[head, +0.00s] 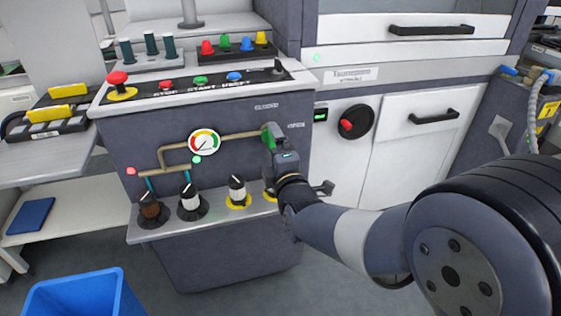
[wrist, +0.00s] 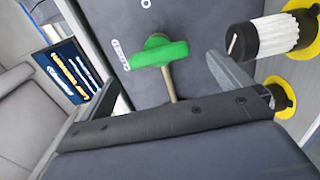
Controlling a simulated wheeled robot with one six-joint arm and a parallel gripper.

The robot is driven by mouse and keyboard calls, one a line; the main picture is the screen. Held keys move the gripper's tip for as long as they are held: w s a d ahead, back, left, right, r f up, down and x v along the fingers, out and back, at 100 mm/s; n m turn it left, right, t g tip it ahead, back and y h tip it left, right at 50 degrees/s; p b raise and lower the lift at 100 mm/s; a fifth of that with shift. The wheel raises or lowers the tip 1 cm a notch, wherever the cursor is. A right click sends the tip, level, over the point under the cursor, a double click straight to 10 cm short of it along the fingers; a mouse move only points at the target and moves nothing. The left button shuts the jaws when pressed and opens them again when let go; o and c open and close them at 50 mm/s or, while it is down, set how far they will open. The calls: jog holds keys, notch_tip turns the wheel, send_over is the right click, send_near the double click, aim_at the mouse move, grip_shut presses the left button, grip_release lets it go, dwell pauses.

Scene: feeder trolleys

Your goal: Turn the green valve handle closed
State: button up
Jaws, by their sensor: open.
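The green valve handle (head: 268,136) sits at the right end of a brass pipe (head: 235,135) on the grey machine's front. In the wrist view the green handle (wrist: 158,53) lies roughly across the pipe, which runs down from it. My gripper (head: 283,156) is right at the handle in the head view and partly hides it. In the wrist view my gripper (wrist: 165,72) is open, with one finger on each side of the handle. Gaps show between the handle and both fingers.
A round gauge (head: 204,142) is on the pipe left of the handle. Several knobs (head: 237,190) stand on the ledge below; one white knob (wrist: 262,38) is close to my right finger in the wrist view. A red-handled round dial (head: 352,122) is to the right. A blue bin (head: 85,295) stands at lower left.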

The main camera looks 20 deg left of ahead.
aim_at(270, 142)
jog(key=shift+v, duration=2.65)
jog(key=b+x, duration=0.1)
jog(key=x, duration=0.9)
jog(key=shift+w+a, duration=0.2)
jog(key=shift+w, duration=0.1)
